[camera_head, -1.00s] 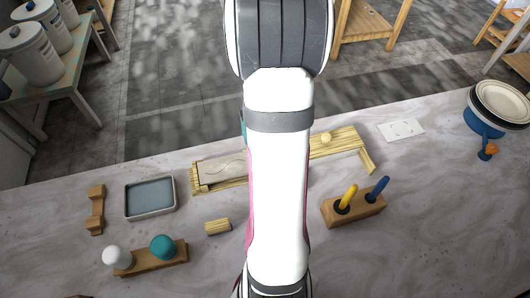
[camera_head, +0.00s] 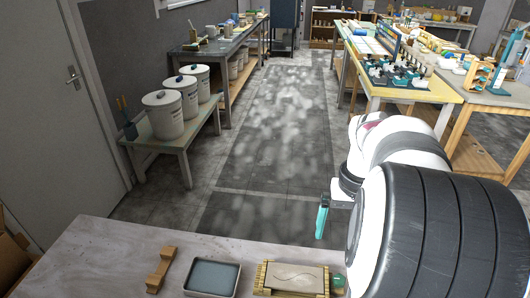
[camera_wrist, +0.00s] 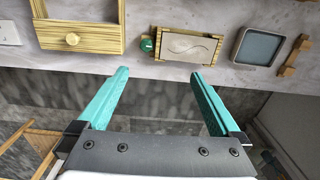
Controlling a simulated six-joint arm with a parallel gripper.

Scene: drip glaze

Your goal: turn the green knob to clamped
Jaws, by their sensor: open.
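The green knob (camera_wrist: 147,45) is at the left end of a wooden frame (camera_wrist: 160,58) that holds a pale slab with a wavy line (camera_wrist: 190,49). In the head view the green knob (camera_head: 338,281) is at the lower edge, partly hidden by my arm. I cannot tell which way it is turned. My gripper (camera_wrist: 160,73) is open and empty. Its teal fingers point towards the knob and frame but appear apart from them. In the head view a teal finger (camera_head: 322,218) shows beyond the table's far edge.
A grey tray (camera_head: 212,277) and a wooden rest (camera_head: 160,270) stand left of the frame. A wooden drawer-like box with a round knob (camera_wrist: 73,38) is beside the green knob in the wrist view. Lidded white tubs (camera_head: 163,115) stand on a bench beyond the open floor.

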